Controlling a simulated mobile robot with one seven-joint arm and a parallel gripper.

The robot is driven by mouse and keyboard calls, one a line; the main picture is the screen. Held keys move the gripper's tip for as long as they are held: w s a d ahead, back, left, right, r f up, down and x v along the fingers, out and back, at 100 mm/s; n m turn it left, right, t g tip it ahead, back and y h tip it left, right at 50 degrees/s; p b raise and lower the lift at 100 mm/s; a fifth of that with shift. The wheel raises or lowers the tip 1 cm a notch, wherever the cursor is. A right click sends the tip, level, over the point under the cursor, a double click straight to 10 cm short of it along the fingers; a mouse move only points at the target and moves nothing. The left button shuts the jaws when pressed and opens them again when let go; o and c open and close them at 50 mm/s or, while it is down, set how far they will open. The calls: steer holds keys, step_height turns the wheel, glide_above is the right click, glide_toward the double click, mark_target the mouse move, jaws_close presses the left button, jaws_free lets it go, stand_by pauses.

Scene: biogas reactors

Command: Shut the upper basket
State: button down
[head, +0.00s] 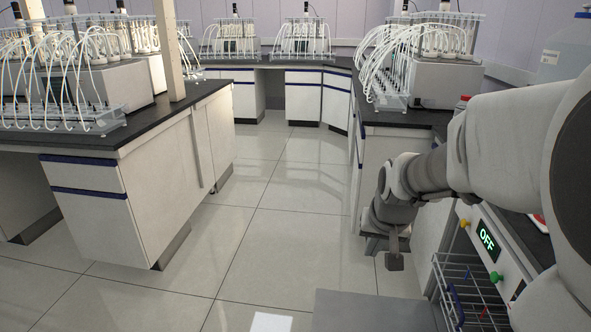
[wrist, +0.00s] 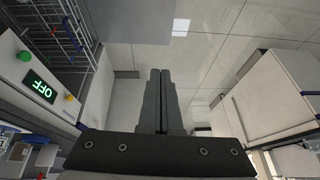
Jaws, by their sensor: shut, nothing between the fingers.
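The upper basket (head: 457,272) is a wire rack with blue and reddish parts, at the lower right of the head view. It sticks out from under the front panel of a white machine (head: 474,218). It also shows at the upper left of the wrist view (wrist: 70,32). My gripper (head: 395,262) is shut and empty, its fingers together in the wrist view (wrist: 160,72). It hangs in front of the machine, to the left of the basket in the head view and apart from it. My arm hides part of the machine and the basket's right side.
The panel has a green OFF display (head: 487,237), a yellow knob (head: 464,223) and a green knob (head: 495,277). A flat grey panel (head: 365,312), perhaps the open door, lies low before the machine. A white bench (head: 130,190) stands left; the tiled floor (head: 270,220) between is clear.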

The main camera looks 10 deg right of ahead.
steer(key=w+d+f+m+g+h, duration=0.1)
steer(key=w+d+f, duration=0.3)
steer(key=d+f, duration=0.25)
steer(key=w+d+f+m+h, duration=0.1)
steer(key=w+d+f+h, duration=0.1)
steer(key=w+d+f, duration=0.45)
steer(key=d+f+h+b, duration=0.3)
steer(key=d+f+b, duration=0.1)
steer(key=d+f, duration=1.8)
steer(key=shift+s+f+n+g+h+b, duration=0.35)
steer(key=shift+s+f+n+g, duration=0.1)
steer(key=shift+f, duration=0.3)
